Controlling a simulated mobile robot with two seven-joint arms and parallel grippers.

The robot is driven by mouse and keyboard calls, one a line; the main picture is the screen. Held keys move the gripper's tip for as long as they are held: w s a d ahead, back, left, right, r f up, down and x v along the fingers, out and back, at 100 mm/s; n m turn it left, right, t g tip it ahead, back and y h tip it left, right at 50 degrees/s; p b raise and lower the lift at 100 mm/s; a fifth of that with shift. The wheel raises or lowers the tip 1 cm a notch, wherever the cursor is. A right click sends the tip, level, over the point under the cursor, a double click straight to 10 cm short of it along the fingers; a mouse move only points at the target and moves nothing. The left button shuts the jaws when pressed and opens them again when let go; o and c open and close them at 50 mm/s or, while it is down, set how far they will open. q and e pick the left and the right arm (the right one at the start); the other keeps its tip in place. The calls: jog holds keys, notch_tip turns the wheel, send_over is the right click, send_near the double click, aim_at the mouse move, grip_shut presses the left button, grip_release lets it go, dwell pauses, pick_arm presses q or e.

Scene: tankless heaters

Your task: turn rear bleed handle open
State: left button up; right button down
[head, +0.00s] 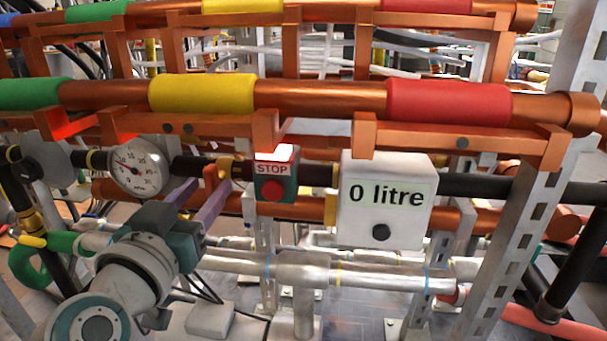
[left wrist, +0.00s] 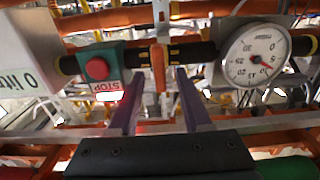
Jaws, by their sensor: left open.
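My left gripper (head: 209,184) reaches in from the lower left of the head view. Its two purple fingers are apart, with nothing held between them. They point at the black pipe between the round gauge (head: 139,166) and the STOP box (head: 276,176). A small orange-yellow fitting (head: 225,168) sits on that pipe near the fingertips. In the left wrist view this fitting (left wrist: 158,68) lies between the tips of the open left gripper (left wrist: 160,72); I cannot tell if they touch it. No label marks it as the rear bleed handle. My right gripper is not in view.
A white box reading "0 litre" (head: 386,200) hangs right of the STOP box. Thick copper pipes with green, yellow (head: 203,94) and red sleeves run above. Silver pipes (head: 310,273) run below. A slotted metal post (head: 530,200) stands at right.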

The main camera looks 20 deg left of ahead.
pick_arm(q)
jog(key=shift+x, duration=1.35)
grip_shut()
